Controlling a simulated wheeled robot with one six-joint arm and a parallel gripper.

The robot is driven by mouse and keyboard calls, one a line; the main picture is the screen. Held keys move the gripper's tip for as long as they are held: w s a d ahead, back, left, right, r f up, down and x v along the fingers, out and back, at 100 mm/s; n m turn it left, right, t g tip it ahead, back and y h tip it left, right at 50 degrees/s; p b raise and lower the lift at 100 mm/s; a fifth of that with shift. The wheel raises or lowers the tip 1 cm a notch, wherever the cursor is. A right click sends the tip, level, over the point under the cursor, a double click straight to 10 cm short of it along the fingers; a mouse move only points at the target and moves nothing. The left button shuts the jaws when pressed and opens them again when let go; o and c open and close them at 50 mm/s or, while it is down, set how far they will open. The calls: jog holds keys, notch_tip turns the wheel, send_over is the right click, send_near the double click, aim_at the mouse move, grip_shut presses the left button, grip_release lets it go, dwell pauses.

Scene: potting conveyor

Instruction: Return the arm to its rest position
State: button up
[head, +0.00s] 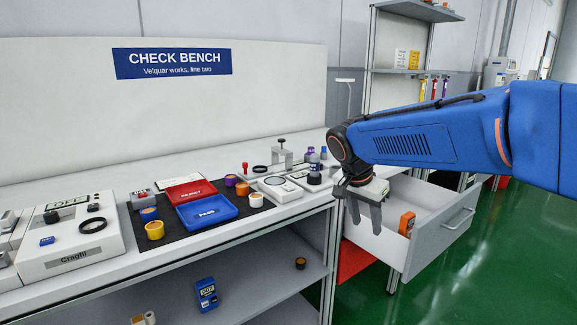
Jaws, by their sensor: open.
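My blue arm reaches in from the right edge in the head view. My gripper (366,218) hangs below the wrist, pointing down, with its two grey fingers apart and nothing between them.
An orange device (407,223) lies in the drawer. A blue tray (208,222), a red tray (178,197), a Cragfil scale (62,245) and small parts stand on the bench. A blue meter (206,293) sits on the shelf below. Green floor is free at right.

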jog(key=s+d+f+n+y, duration=0.1)
jog(key=s+d+f+n, duration=0.1)
jog(key=s, duration=0.7)
jog(key=s+d+f+n+t+y, duration=0.1)
jog(key=s+d+f+n, duration=0.2)
jog(key=s, duration=0.6)
jog(key=s+d+f+n+t+y, duration=0.1)
jog(key=s+d+f+n, duration=0.2)
jog(key=s, duration=0.6)
jog(key=shift+s+d+f+n, duration=0.15)
jog(key=shift+s+d+n, duration=0.2)
jog(key=shift+n, duration=0.55)
